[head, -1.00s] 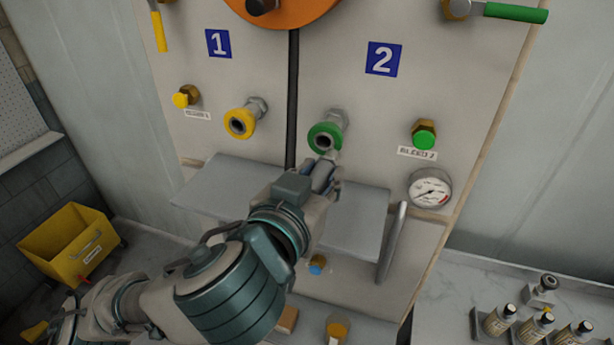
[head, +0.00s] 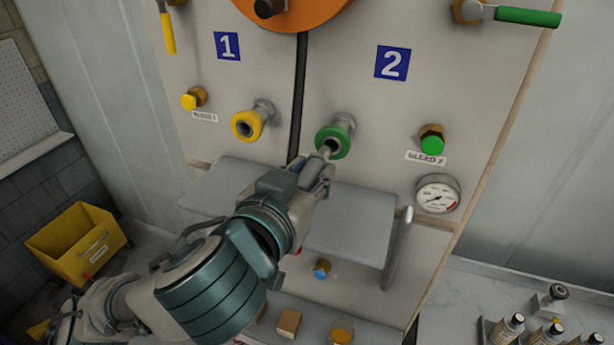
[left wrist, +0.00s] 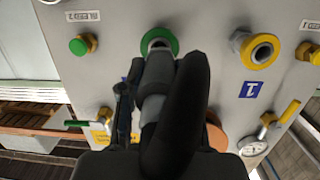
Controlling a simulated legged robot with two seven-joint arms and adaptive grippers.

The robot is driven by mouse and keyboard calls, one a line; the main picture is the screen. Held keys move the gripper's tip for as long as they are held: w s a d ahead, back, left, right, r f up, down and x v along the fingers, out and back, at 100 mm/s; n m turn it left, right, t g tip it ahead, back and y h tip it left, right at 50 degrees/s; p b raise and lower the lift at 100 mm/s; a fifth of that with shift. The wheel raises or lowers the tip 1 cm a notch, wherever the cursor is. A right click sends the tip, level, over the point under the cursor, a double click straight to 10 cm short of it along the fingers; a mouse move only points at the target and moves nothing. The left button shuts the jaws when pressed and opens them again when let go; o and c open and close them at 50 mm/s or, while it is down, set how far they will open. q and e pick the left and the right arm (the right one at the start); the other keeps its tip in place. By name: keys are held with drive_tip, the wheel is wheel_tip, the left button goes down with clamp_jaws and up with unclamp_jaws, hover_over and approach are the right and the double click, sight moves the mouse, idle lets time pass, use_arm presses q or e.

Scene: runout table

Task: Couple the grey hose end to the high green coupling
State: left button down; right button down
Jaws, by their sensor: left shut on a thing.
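The green coupling (head: 345,137) sticks out of the panel below the blue 2 plate, its dark mouth facing me. It also shows at the top of the left wrist view (left wrist: 174,42). My left gripper (head: 314,172) is just below and left of it. In the left wrist view my left gripper (left wrist: 160,95) is shut on the grey hose end (left wrist: 156,72), which points toward the green ring. The hose end's tip (head: 325,151) is at the lower left of the coupling's mouth; I cannot tell whether it touches. My right gripper is not in view.
A yellow coupling (head: 247,124) is to the left. A grey shelf plate (head: 350,215) juts out below, behind my left arm. A bleed fitting (head: 432,142) and a gauge (head: 438,194) are to the right. A yellow bin (head: 75,245) stands at lower left.

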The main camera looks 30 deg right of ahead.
use_arm(q)
drive_tip(key=shift+d, duration=0.45)
drive_tip(key=shift+a, duration=1)
drive_tip(key=shift+s, duration=0.15)
drive_tip(key=shift+d, duration=1.1)
drive_tip(key=shift+w+a, duration=0.3)
drive_tip(key=shift+a, duration=0.1)
drive_tip(key=shift+w+d, duration=0.15)
drive_tip(key=shift+d, duration=0.25)
drive_tip(key=shift+w+d, duration=0.2)
drive_tip(key=shift+d, duration=0.25)
drive_tip(key=shift+w+d, duration=0.15)
drive_tip(key=shift+w, duration=0.1)
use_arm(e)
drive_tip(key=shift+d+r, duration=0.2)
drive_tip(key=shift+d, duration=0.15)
